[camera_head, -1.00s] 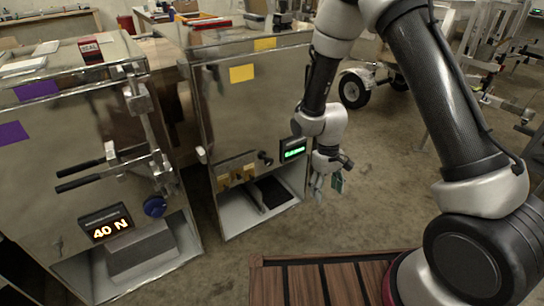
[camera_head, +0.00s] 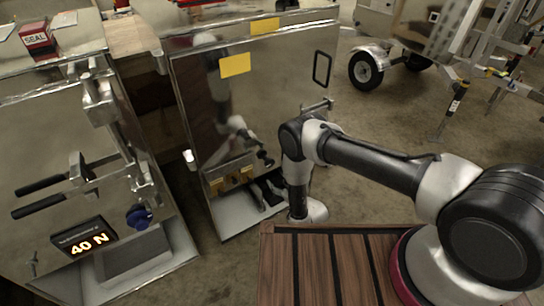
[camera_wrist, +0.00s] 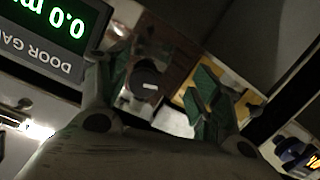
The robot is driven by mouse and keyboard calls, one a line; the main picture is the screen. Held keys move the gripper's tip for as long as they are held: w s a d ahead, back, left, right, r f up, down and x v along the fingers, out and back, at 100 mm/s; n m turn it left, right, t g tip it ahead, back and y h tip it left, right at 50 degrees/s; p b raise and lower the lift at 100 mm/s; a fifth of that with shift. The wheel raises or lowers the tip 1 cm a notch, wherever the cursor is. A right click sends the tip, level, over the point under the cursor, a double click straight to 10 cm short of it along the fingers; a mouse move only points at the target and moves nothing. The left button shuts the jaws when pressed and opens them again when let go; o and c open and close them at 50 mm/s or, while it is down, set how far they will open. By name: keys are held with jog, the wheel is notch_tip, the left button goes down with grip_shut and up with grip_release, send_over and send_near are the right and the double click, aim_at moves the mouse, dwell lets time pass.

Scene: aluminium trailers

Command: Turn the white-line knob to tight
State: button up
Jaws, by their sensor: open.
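In the wrist view, a dark round knob with a short white line (camera_wrist: 147,82) shows between the fingers of my gripper (camera_wrist: 155,92). The gripper is open and points at the knob, with its green-padded fingers apart on either side in the picture. I cannot tell whether they touch it. A sign with green digits reading 0.0 and the words DOOR GA (camera_wrist: 50,35) is at the upper left. In the head view, a dark knob (camera_head: 265,158) sits low on the middle metal cabinet (camera_head: 250,105); no white line can be made out on it. My gripper is largely hidden there.
A wooden slatted surface (camera_head: 325,265) lies in front of the cabinet. The left cabinet (camera_head: 40,130) has a lit 40 N display (camera_head: 87,243), a blue knob (camera_head: 139,217) and levers. A wheeled trailer (camera_head: 365,68) stands behind; the floor between is clear.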

aim_at(270, 164)
jog(key=shift+t+y, duration=0.5)
jog(key=shift+t, duration=0.4)
jog(key=w+a+r, duration=0.1)
jog(key=w, duration=0.1)
jog(key=w+a+r, duration=0.1)
jog(key=w+a, duration=0.1)
jog(key=w+a+r, duration=0.1)
jog(key=w+r, duration=0.1)
jog(key=shift+w+a, duration=0.25)
jog(key=shift+w, duration=0.05)
jog(key=c, duration=1)
